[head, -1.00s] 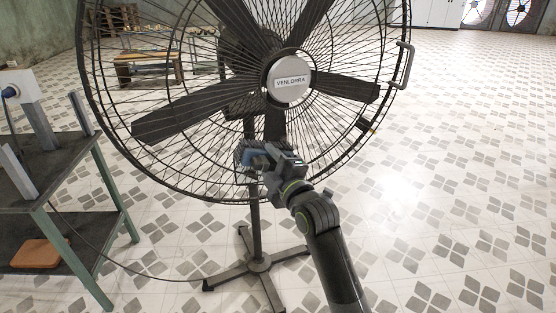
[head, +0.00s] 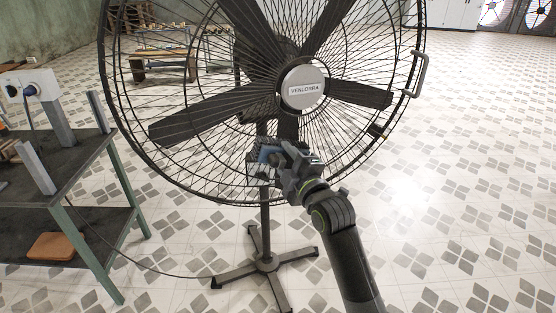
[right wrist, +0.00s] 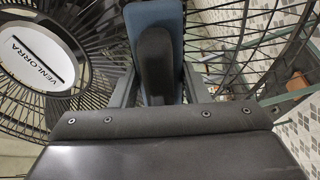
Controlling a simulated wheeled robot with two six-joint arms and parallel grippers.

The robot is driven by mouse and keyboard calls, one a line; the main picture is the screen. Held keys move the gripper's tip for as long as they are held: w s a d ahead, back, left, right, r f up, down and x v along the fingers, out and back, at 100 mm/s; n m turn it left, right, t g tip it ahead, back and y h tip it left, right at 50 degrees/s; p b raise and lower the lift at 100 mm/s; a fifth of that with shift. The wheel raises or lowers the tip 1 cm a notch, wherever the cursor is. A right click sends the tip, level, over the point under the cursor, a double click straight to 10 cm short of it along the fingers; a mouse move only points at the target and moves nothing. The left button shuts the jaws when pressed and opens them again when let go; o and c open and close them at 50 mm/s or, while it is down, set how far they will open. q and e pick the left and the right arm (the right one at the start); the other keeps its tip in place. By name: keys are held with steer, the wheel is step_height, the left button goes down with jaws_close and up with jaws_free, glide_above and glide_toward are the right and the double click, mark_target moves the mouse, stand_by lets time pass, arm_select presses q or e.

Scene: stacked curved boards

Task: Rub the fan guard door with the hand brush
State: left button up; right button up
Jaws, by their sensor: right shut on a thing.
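The fan guard door (head: 190,165) is the round black wire front of a large standing fan, with a silver hub plate (head: 303,88) reading VENLORRA and a grey handle (head: 418,75) at its right rim. My right gripper (head: 280,158) is at the lower part of the guard, below the hub. It is shut on the hand brush (head: 264,154), which has a blue body and dark bristles. The brush is at the wires; exact contact is hard to tell. In the right wrist view the blue brush (right wrist: 157,22) sits between the fingers, with guard wires around it. My left gripper is not in view.
A green-legged workbench (head: 75,205) stands at the left, with a white socket box on a post and a brown block (head: 52,246) on its lower shelf. A cable (head: 150,268) runs from there to the fan's cross-shaped base (head: 265,265). The tiled floor at right is clear.

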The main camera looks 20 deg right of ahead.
steer(key=shift+w+d, duration=0.1)
steer(key=shift+d, duration=2.05)
steer(key=shift+w+d, duration=0.1)
steer(key=shift+d, duration=1.65)
steer(key=shift+w+d, duration=0.15)
steer(key=shift+d, duration=1.55)
steer(key=shift+w+d+b, duration=0.1)
steer(key=shift+d+b, duration=0.45)
steer(key=shift+d, duration=1.1)
steer(key=s+p, duration=0.3)
steer(key=s, duration=0.3)
